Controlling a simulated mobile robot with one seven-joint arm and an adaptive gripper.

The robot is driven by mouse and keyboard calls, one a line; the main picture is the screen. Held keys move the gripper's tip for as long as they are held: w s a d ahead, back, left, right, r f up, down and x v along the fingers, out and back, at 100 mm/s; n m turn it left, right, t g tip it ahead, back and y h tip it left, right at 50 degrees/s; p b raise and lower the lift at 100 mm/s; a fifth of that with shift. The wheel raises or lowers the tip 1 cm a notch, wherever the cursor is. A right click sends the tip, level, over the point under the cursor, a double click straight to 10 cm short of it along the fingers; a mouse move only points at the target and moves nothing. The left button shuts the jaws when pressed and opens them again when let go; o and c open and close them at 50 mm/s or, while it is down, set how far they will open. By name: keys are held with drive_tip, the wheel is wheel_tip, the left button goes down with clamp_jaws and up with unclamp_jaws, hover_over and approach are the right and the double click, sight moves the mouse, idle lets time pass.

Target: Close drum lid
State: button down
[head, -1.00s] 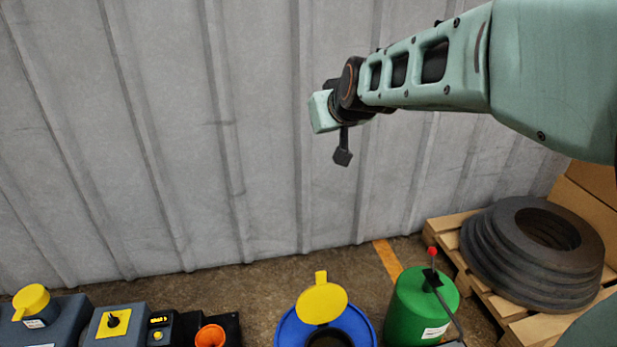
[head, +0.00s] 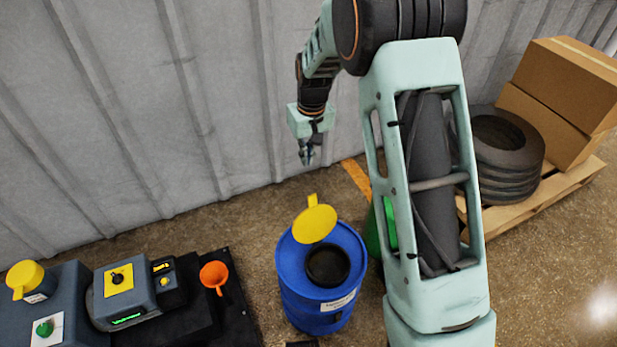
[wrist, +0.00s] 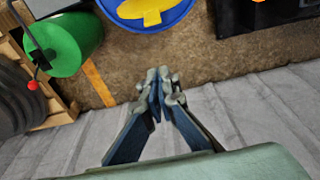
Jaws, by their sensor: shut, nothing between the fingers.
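The blue drum (head: 300,285) stands on the floor in the lower middle of the head view. Its round yellow lid (head: 315,224) is open, tilted up at the back of the dark opening, with a small tab on top. In the wrist view the drum (wrist: 178,18) and part of the yellow lid (wrist: 150,10) show at the top edge, cut off. My gripper (head: 307,158) points down behind and above the lid, apart from it, near the wall. In the wrist view my gripper (wrist: 158,88) has its fingertips together, with nothing between them.
A green drum (head: 386,225) stands right of the blue drum, mostly hidden by my arm. Black rings (head: 505,150) and boxes (head: 565,90) sit on a pallet at right. An orange funnel (head: 214,275) and grey machine (head: 130,295) are at left. A corrugated wall (head: 150,100) closes the back.

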wheel_tip(320, 180, down, 11)
drive_tip(key=w+b, duration=0.1)
drive_tip(key=b, duration=0.2)
drive_tip(key=shift+s+d+r, duration=0.2)
drive_tip(key=shift+s+r, duration=0.1)
drive_tip(key=shift+s, duration=0.25)
drive_tip(key=shift+s+d+r, duration=0.15)
drive_tip(key=shift+s+r, duration=0.15)
drive_tip(key=shift+s, duration=0.3)
drive_tip(key=shift+s+d+r, duration=0.2)
drive_tip(key=shift+s+r, duration=0.1)
drive_tip(key=shift+s, duration=0.25)
